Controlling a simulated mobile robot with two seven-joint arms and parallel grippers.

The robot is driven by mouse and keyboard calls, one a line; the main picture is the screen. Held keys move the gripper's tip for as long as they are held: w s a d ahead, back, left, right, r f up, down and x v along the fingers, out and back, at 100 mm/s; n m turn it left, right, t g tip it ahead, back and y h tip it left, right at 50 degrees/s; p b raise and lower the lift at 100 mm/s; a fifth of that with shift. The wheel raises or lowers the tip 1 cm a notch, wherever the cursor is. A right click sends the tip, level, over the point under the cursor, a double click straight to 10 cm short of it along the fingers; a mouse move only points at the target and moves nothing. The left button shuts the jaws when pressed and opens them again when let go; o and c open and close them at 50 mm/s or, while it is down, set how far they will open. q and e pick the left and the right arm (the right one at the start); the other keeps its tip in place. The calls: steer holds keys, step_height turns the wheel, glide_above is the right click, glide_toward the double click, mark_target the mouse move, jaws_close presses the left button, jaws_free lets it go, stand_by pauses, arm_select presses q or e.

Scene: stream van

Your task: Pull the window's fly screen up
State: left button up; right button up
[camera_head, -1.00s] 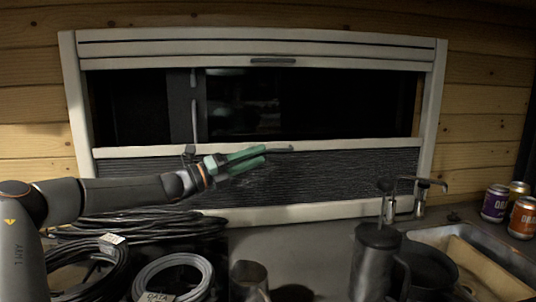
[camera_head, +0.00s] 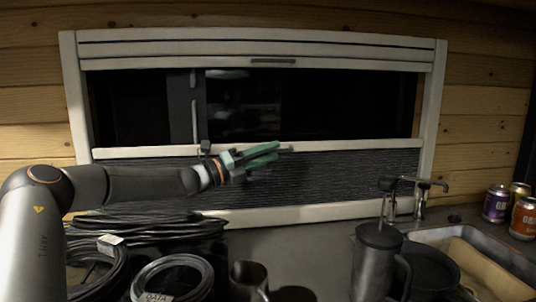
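The window (camera_head: 330,105) has a dark pleated fly screen (camera_head: 340,180) across its lower part. The screen's pale top rail (camera_head: 360,145) sits a little below mid-height of the window. A small grey handle on the rail (camera_head: 290,149) shows just beyond my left fingertips. My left gripper (camera_head: 277,151) has green fingers, slightly apart, in front of the rail at the handle. The fingers hide most of the handle, and I cannot tell whether they touch it. My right gripper is not in view.
A blind with a grey handle (camera_head: 273,61) is at the window's top. Coiled black cables (camera_head: 150,228) lie below my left arm. A dark metal jug (camera_head: 378,255), a mug (camera_head: 248,277), a tap (camera_head: 422,190), a sink (camera_head: 490,258) and cans (camera_head: 496,204) occupy the counter.

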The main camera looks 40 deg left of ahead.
arm_select(q)
jaws_close()
stand_by(1.2)
